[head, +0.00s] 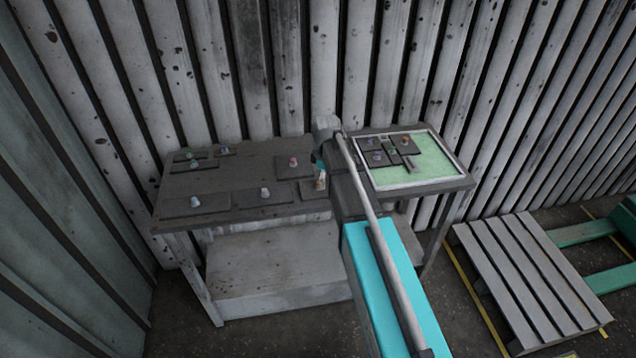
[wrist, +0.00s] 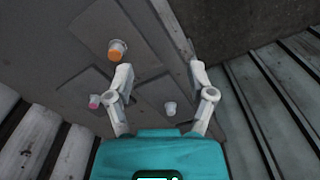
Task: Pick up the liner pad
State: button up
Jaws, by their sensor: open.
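Several flat dark plates with small coloured knobs lie on the grey table; I cannot tell which one is the liner pad. In the head view a plate with a pink knob (head: 293,162) is at the back, one with a pale knob (head: 265,193) in front of it, and one with a bluish knob (head: 195,202) at front left. My gripper (head: 320,178) is over the table's middle, partly hidden by my arm. In the wrist view my gripper (wrist: 160,67) is open and empty. An orange knob (wrist: 117,49) is near the left fingertip, with a pink knob (wrist: 94,101) and a white knob (wrist: 170,108) also in view.
A green tray with a pale rim (head: 440,182) holds several dark plates on the table's right end. Smaller knobbed plates (head: 192,156) sit at the back left. The table (head: 235,175) backs onto a slatted wall. A slatted pallet (head: 525,280) lies on the floor at right.

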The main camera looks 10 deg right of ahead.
jog(key=w+r+n+p, duration=0.2)
jog(key=w+n, duration=0.3)
jog(key=w, duration=0.4)
jog(key=shift+r+n+p, duration=0.3)
jog(key=shift+r+p, duration=0.1)
jog(key=shift+r, duration=0.45)
jog(key=b, duration=0.9)
send_near(309, 189)
jog(key=d, duration=0.1)
jog(key=d+f, duration=0.2)
jog(key=d, duration=0.1)
jog(key=shift+w+f, duration=0.2)
jog(key=shift+w, duration=0.05)
jog(key=f+b, duration=0.3)
jog(key=shift+s+f, duration=0.25)
jog(key=shift+f, duration=0.05)
jog(key=shift+f+b, duration=0.8)
jog(key=shift+b, duration=0.15)
